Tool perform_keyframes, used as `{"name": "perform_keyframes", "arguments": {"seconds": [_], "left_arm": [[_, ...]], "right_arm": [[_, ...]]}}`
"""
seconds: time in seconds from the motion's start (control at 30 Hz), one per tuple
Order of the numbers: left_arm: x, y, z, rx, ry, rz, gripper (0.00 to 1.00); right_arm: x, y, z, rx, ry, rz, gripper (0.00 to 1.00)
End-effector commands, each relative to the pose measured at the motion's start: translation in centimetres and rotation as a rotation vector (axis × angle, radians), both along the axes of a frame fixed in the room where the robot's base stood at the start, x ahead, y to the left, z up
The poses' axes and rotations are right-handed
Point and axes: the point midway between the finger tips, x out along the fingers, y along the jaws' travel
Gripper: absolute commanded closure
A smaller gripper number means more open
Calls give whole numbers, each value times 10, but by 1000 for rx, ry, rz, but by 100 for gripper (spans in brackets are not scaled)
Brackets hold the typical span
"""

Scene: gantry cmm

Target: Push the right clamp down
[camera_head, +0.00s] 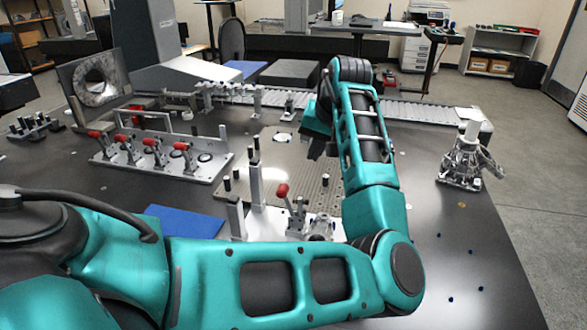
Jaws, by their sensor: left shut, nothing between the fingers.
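A toggle clamp with a red-tipped handle (282,190) stands on the fixture plate (265,165) in the middle of the table. Its handle points up and tilts left; its lower part sits beside a shiny metal part (320,228), partly hidden by my left arm. My left gripper (316,152) is shut and empty over the far part of the plate, behind this clamp and apart from it. Several red-handled clamps (182,147) stand in a row on a separate plate at left. I cannot tell whether another clamp is hidden behind my arm. My right gripper is out of view.
Grey posts (255,180) rise from the fixture plate left of the clamp. A metal casting (466,162) stands at the right of the table. A blue mat (183,222) lies at left. The dark table right of my arm is mostly clear.

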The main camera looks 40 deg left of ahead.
Motion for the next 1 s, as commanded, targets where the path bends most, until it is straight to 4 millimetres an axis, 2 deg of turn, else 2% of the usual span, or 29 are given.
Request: {"name": "perform_keyframes", "arguments": {"seconds": [0.17,0.53,0.73,1.0], "left_arm": [[2,9,-23,-2,5,1,100],[12,42,-93,0,4,1,100],[0,61,-108,1,1,3,100],[-3,67,-114,-1,0,1,100]], "right_arm": [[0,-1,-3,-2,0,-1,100],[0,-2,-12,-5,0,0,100],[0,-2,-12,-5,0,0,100],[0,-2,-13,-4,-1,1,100]]}}
